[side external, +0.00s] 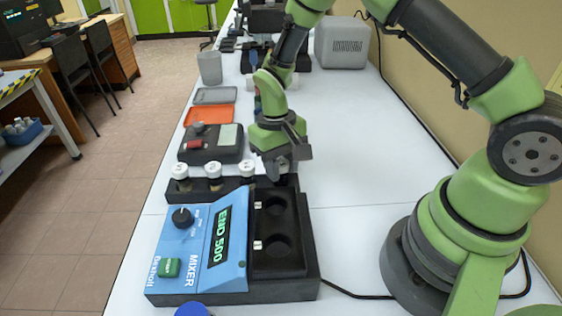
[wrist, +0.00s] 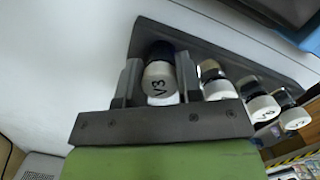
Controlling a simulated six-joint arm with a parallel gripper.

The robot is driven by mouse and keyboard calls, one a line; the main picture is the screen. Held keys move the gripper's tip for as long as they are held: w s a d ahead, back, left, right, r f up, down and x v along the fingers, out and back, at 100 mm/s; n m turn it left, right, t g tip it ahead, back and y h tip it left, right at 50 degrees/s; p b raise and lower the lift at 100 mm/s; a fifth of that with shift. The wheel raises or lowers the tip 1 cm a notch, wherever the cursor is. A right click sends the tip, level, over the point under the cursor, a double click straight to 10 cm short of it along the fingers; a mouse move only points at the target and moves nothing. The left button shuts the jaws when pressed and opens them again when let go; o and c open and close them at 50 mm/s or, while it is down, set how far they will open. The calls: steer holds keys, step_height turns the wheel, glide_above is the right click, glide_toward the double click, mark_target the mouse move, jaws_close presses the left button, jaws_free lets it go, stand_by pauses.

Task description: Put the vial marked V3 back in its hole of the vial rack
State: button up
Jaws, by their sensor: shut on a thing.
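The vial marked V3 (wrist: 160,84) has a white cap with black lettering and a dark body. In the wrist view it sits between the two fingers of my gripper (wrist: 158,86), which is shut on it. The vial rack (wrist: 205,48) is dark and lies beneath; V3 is over its left end in that view. I cannot tell how far the vial is in its hole. In the side view my gripper (side external: 284,166) is low at the right end of the rack (side external: 207,191) and hides V3. Three other white-capped vials (side external: 214,170) stand in the rack, left of the gripper.
A blue mixer (side external: 200,245) with a display reading "END 500" and a black well block (side external: 278,262) stands in front of the rack. A dark device (side external: 210,150) with a red part and an orange tray (side external: 208,113) are behind.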

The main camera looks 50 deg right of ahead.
stand_by(0.3)
steer(key=o, duration=1.4)
steer(key=shift+r, duration=3.5)
